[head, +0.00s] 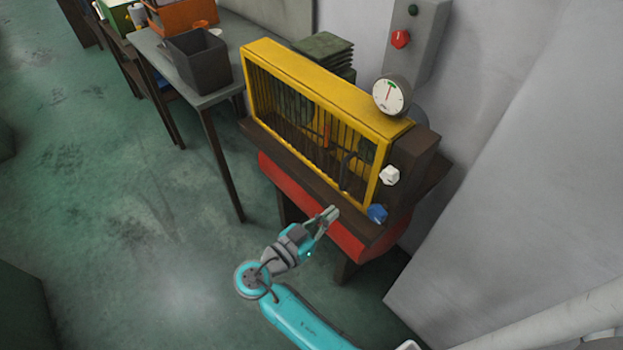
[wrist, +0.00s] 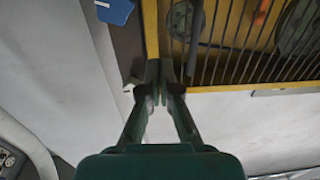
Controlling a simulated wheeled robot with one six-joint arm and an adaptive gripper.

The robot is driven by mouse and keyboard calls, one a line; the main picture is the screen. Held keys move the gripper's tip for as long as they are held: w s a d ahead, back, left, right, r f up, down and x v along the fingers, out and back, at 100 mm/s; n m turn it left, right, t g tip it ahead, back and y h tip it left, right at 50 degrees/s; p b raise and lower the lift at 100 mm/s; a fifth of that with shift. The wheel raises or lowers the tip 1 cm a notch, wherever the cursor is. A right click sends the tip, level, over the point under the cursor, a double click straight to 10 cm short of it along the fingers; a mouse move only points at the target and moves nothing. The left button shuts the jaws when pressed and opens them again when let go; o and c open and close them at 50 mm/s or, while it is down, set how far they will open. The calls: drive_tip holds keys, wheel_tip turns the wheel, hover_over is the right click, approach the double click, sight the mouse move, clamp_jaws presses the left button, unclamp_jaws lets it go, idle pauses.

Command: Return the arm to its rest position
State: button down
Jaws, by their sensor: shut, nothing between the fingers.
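My gripper (head: 329,216) is at the end of my teal arm in the head view, in front of the lower right part of a yellow caged machine (head: 292,75). Its fingers are together with nothing between them. In the wrist view the closed fingertips (wrist: 166,75) overlap the corner of the yellow frame (wrist: 151,30). I cannot tell whether they touch it. The arm reaches up from the bottom of the head view, bent at the elbow.
A blue knob (head: 377,213), a white knob (head: 390,175) and a round gauge (head: 391,95) are at the machine's right end. A red panel (head: 345,238) lies below it. A grey table (head: 222,93) with a dark bin (head: 199,60) stands left. The green floor (head: 130,220) is clear.

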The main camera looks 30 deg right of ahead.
drive_tip(key=s+d+f+n+t+y, duration=0.1)
drive_tip(key=s+f+n+t+y, duration=0.15)
drive_tip(key=f+n, duration=0.3)
drive_tip(key=s+d+f+n+t+y, duration=0.2)
drive_tip(key=s+f+n+y, duration=0.15)
drive_tip(key=f, duration=0.25)
drive_tip(key=s+a+f+n+t+y, duration=0.2)
drive_tip(key=s+a+f+n+y, duration=0.3)
drive_tip(key=s, duration=0.4)
drive_tip(key=s+a+r+n+t+y, duration=0.1)
drive_tip(key=s+a+r+y, duration=0.15)
drive_tip(key=s, duration=0.25)
drive_tip(key=s+a+r+n+t+y, duration=0.1)
drive_tip(key=s+a+r+y, duration=0.1)
drive_tip(key=s+y, duration=0.2)
drive_tip(key=s+r+t, duration=0.1)
drive_tip(key=s+r, duration=0.2)
drive_tip(key=r, duration=0.3)
drive_tip(key=s+a+r+t, duration=0.1)
drive_tip(key=s+r, duration=0.2)
drive_tip(key=r, duration=0.4)
drive_tip(key=shift+s+t, duration=0.35)
drive_tip(key=shift+s, duration=0.05)
